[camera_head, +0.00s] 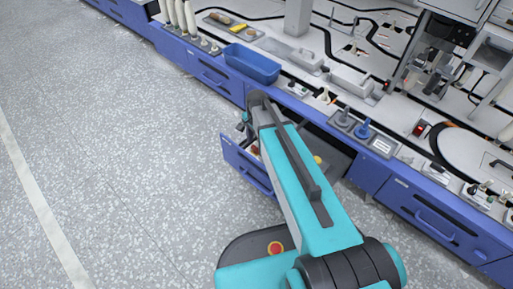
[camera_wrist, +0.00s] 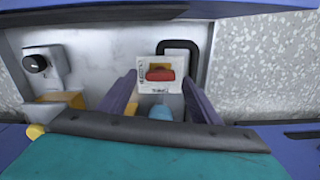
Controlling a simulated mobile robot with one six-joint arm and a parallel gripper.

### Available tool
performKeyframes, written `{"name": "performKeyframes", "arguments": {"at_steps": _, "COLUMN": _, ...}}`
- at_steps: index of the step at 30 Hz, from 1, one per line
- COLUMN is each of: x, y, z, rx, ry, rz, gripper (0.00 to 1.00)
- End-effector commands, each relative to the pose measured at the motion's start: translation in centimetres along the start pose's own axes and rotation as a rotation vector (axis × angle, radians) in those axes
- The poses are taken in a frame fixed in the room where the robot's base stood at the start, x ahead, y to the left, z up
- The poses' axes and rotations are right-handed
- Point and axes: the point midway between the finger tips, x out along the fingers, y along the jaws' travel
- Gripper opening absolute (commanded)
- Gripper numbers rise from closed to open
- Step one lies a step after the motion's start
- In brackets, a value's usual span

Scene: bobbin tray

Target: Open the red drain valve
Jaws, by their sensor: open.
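The red valve handle (camera_wrist: 160,74) lies crosswise on a white labelled plate (camera_wrist: 147,88) with a yellow part behind it, in the wrist view. It sits inside the open blue drawer, whose front shows in the head view (camera_head: 246,170). My gripper (camera_wrist: 158,82) is open. Its two dark purple fingers stand left and right of the plate, with the red handle between and just beyond the tips. I cannot tell whether they touch the plate. In the head view my arm hides the valve and most of the gripper.
A black bent pipe (camera_wrist: 195,48) is right of the valve, and a grey box with a black knob (camera_wrist: 36,64) is left. A blue bin (camera_head: 252,64) stands on the bench above the drawer. The speckled floor (camera_head: 120,150) at left is clear.

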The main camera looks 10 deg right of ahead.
Motion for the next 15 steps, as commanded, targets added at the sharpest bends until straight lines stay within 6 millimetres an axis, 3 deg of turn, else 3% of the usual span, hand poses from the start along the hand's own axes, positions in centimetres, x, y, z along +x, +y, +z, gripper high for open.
{"name": "performKeyframes", "arguments": {"at_steps": 4, "x": 1.09, "y": -0.03, "z": 0.0, "rx": 0.0, "ry": 0.0, "rz": -0.001, "gripper": 0.58}}
{"name": "performKeyframes", "arguments": {"at_steps": 15, "x": 1.25, "y": -0.01, "z": 0.0, "rx": 0.0, "ry": 0.0, "rz": -0.001, "gripper": 0.56}}
